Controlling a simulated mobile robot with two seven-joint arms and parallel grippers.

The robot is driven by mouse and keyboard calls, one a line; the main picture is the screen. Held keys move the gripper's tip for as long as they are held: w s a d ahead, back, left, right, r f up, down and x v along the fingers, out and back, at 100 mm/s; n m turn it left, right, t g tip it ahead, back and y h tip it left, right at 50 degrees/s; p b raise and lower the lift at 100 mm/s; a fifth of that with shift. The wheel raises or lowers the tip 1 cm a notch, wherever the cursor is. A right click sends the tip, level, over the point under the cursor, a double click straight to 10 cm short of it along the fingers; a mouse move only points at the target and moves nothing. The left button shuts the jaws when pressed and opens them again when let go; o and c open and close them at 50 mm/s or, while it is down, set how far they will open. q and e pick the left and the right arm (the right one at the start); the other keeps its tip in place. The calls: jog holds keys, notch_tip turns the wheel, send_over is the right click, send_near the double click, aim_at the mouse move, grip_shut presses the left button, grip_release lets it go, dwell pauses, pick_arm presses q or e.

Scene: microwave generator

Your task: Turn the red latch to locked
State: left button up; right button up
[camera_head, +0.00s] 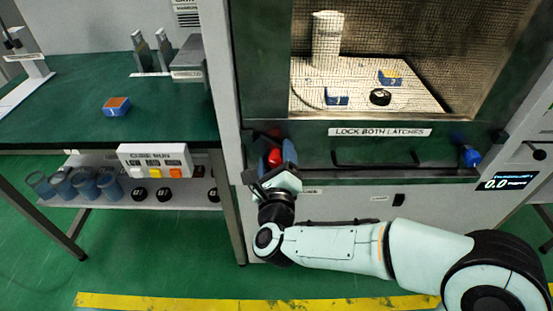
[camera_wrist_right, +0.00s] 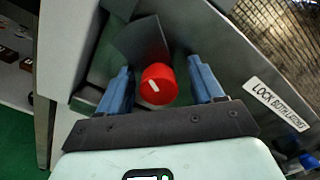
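The red latch (camera_head: 274,157) is a round knob at the lower left of the microwave generator's door front. In the right wrist view the red latch (camera_wrist_right: 158,88) shows a short white mark slanting across its face. My right gripper (camera_wrist_right: 163,80) is open, with one blue finger on each side of the latch and visible gaps beside it. In the head view the right gripper (camera_head: 275,158) reaches up to the latch from below. A blue latch (camera_head: 471,157) sits at the right end of the same front. My left gripper is not in view.
A sign (camera_head: 380,132) reads "LOCK BOTH LATCHES" above a dark door handle (camera_head: 375,158). Behind the mesh window are a white cylinder (camera_head: 326,40) and small blocks. On the left, a green bench (camera_head: 60,110) holds a blue-and-orange block (camera_head: 116,106), with cups on the shelf below.

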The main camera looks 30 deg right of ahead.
jog(key=shift+f, duration=0.15)
jog(key=shift+s+a, duration=0.15)
jog(key=shift+s, duration=0.05)
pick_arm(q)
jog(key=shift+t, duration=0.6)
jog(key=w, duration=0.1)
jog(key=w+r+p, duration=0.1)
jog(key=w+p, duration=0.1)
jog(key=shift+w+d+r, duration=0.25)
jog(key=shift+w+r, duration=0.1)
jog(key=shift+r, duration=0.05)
pick_arm(e)
jog(key=v, duration=1.3)
jog(key=shift+w, duration=0.1)
